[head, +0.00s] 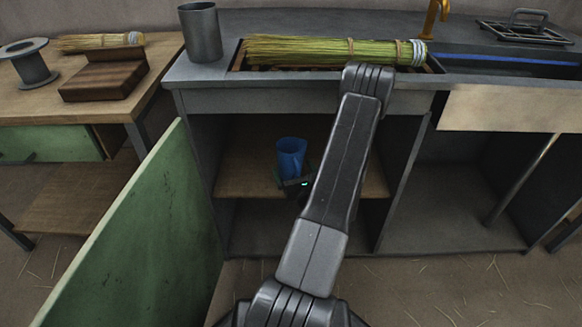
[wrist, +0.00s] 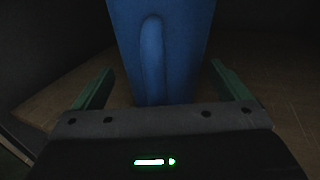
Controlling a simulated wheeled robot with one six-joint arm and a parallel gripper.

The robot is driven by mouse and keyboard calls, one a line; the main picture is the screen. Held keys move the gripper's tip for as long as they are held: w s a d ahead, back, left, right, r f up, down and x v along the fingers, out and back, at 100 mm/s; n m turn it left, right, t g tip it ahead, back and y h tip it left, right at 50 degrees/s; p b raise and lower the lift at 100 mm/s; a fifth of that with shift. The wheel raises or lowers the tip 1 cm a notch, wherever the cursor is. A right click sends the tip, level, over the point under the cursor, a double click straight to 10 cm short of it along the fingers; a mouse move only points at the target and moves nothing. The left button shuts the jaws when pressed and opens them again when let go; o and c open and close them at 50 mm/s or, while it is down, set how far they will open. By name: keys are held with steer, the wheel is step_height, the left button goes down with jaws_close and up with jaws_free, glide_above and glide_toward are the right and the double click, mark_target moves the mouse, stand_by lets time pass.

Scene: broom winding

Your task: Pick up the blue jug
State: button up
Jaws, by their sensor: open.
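The blue jug (head: 291,156) stands upright on the wooden shelf inside the open cabinet under the counter, in the head view. In the wrist view the jug (wrist: 185,50) fills the upper middle, with its handle facing the camera. My gripper (wrist: 158,88) is open, with one green finger on each side of the jug's lower part. I cannot tell whether either finger touches it. The jug's far side is hidden.
A green cabinet door (head: 135,240) stands open at the left. The counter (head: 290,101) is above the jug and carries a grey metal cup (head: 201,35) and a straw bundle (head: 325,51). The shelf (head: 240,178) is otherwise clear to the jug's left.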

steer(key=shift+w, duration=0.1)
steer(key=c, duration=1.4)
steer(key=shift+o, duration=0.2)
steer(key=shift+r, duration=0.15)
